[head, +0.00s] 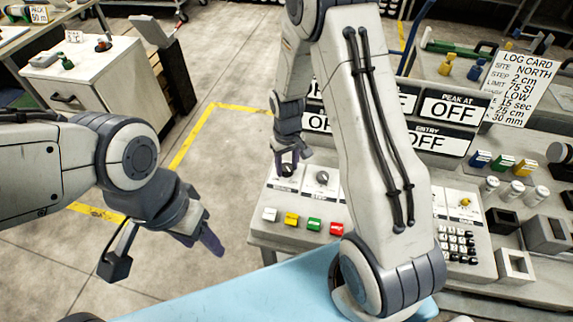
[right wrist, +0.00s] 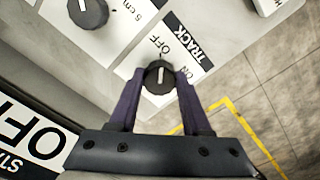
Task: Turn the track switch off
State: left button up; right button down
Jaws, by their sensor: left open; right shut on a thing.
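The track switch is a dark round knob (right wrist: 160,76) with a white pointer line, on a pale panel marked TRACK, OFF and ON. In the right wrist view the line runs roughly up and down the picture, with OFF above it and ON to its right. My right gripper (right wrist: 160,98) has its two purple fingers shut on the knob, one on each side. In the head view my right gripper (head: 289,166) is at the far left of the console, covering most of the knob. My left gripper (head: 212,243) is open and empty over the floor, left of the console.
Another knob, the STEP dial (head: 322,178), sits beside the switch. Coloured buttons (head: 314,224) line the console's front, with a keypad (head: 456,243) to the right. Display signs reading OFF (head: 452,110) stand behind. The floor (head: 235,150) left of the console is clear.

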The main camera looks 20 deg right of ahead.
aim_at(287, 167)
jog(key=shift+w+r+n, duration=0.1)
jog(key=shift+w+n, duration=0.1)
jog(key=shift+n, duration=0.3)
jog(key=shift+c, duration=1.8)
grip_release()
jog(key=shift+s, duration=0.1)
notch_tip(287, 167, up, 10)
jog(key=b, duration=0.1)
jog(key=shift+r, duration=0.2)
